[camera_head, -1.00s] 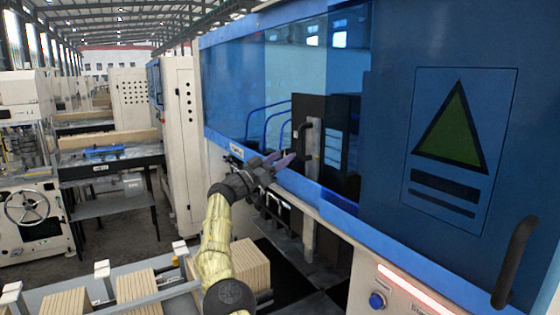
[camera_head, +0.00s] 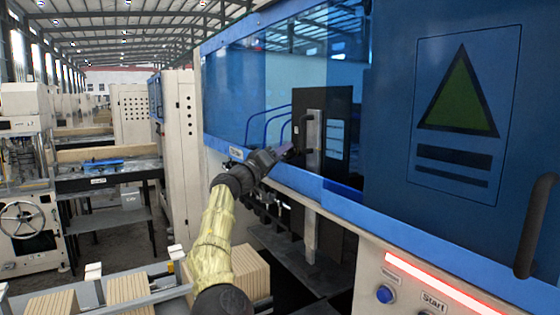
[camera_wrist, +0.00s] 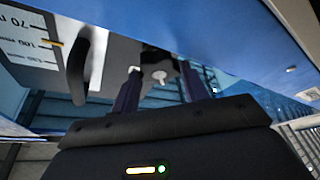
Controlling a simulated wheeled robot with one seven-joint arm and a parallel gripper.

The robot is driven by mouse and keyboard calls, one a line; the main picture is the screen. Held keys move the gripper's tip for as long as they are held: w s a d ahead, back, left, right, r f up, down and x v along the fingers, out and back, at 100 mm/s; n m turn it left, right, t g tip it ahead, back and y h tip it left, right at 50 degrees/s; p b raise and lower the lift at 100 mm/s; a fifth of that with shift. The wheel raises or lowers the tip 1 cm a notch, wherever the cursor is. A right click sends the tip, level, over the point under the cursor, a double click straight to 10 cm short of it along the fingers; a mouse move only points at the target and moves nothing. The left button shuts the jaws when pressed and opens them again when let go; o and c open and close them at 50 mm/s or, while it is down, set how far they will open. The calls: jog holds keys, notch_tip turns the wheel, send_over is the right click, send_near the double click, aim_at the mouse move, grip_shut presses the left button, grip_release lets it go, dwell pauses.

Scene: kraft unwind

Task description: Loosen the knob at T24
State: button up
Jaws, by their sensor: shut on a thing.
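A dark knob with a light centre (camera_wrist: 160,76) shows between the fingers of my gripper (camera_wrist: 160,90) in the wrist view. My gripper is shut on it, with one purple finger on each side. In the head view, my gripper (camera_head: 284,150) reaches over the blue rail to the black panel inside the machine opening. The knob cannot be made out there. No T24 marking is legible.
A black handle (camera_wrist: 78,66) and a millimetre scale (camera_wrist: 30,42) with a yellow pointer are left of the knob. A blue machine edge (camera_wrist: 200,25) runs close above. A blue door (camera_head: 400,120) with a black handle (camera_head: 536,226) stands at right. Block stacks (camera_head: 250,272) lie below my arm.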

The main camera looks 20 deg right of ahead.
jog(key=shift+d+r+n, duration=0.1)
jog(key=shift+n, duration=0.6)
jog(key=shift+t, duration=0.3)
jog(key=o, duration=1)
jog(key=shift+d, duration=0.1)
jog(key=shift+y, duration=0.3)
jog(key=shift+f, duration=0.2)
jog(key=m+g+h+p, duration=0.1)
jog(key=m+g+p, duration=0.1)
jog(key=m+p, duration=0.1)
jog(key=m+g+h+p, duration=0.1)
jog(key=m+p, duration=0.2)
jog(key=m, duration=0.2)
jog(key=m+g+h+p, duration=0.1)
jog(key=m+g+p, duration=0.1)
jog(key=m+p, duration=0.1)
jog(key=shift+w+r+m+g+h, duration=0.2)
jog(key=shift+m+g+h, duration=0.1)
jog(key=shift+m, duration=0.5)
